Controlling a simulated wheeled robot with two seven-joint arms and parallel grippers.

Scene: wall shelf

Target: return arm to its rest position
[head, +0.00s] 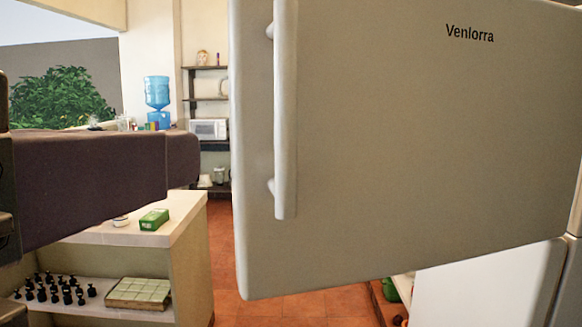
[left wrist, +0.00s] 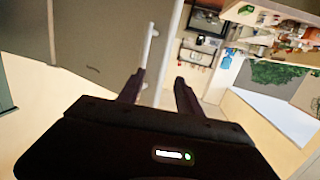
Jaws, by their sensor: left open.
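My left arm (head: 90,180) reaches in from the left in the head view, its dark far end close to the left edge of the fridge door. The pale fridge door (head: 420,130), marked Venlorra, stands open and fills the right of the head view. Its long vertical handle (head: 285,110) is near the door's left edge. The door handle (left wrist: 149,45) shows beyond the fingers there. My right gripper is in neither view.
A counter (head: 185,212) below my left arm holds a green box (head: 154,219); several small dark items stand on its lower shelf. A water dispenser (head: 157,92), a microwave (head: 209,129) and shelves are at the back. The tiled floor (head: 300,305) shows below the door.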

